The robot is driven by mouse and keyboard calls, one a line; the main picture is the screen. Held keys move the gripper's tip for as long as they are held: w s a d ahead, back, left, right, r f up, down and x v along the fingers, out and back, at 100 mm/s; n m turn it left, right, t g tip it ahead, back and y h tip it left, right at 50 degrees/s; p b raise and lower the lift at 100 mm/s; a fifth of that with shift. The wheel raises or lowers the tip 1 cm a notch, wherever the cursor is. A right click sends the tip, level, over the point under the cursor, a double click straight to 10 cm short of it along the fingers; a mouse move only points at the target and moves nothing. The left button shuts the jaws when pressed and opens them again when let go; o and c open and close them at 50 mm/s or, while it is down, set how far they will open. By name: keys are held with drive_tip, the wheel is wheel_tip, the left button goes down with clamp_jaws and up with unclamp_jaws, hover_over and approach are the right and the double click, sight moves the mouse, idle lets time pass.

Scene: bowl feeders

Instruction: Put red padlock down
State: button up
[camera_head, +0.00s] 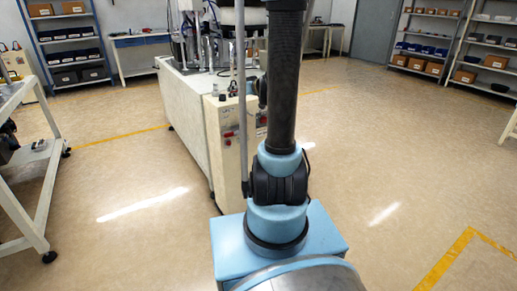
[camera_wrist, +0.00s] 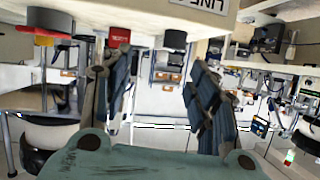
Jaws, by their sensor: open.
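My gripper (camera_wrist: 148,68) is open in the wrist view, its two dark fingers wide apart with nothing held between them. A small red block with pale lettering (camera_wrist: 118,38) shows beyond the left finger, against a pale panel. It may be the red padlock, but I cannot tell for sure. It looks apart from the fingers. In the head view my gripper is out of sight, and small red parts (camera_head: 229,141) show on the end of the white machine cabinet (camera_head: 228,165). I cannot tell whether one is the padlock.
A white cart (camera_head: 40,185) stands at left in the head view. Shelves (camera_head: 75,45) line the back. The floor at right is clear.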

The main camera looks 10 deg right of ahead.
drive_tip(key=s+a+f+g+h, duration=0.1)
drive_tip(key=s+a+f+g, duration=0.15)
drive_tip(key=s, duration=0.75)
drive_tip(key=s+a+f+g, duration=0.2)
drive_tip(key=s+a+g, duration=0.15)
drive_tip(key=s, duration=0.75)
drive_tip(key=s+d+f+m+g+h, duration=0.2)
drive_tip(key=s+d+f, duration=0.1)
drive_tip(key=s, duration=0.6)
drive_tip(key=s+d+f+m+g+h, duration=0.2)
drive_tip(key=s+d+f, duration=0.1)
drive_tip(key=s, duration=0.7)
drive_tip(key=shift+d+f+h, duration=0.15)
drive_tip(key=shift+d+h, duration=0.15)
drive_tip(key=shift+h, duration=0.1)
drive_tip(key=shift+w+f, duration=0.2)
drive_tip(key=shift+w, duration=0.2)
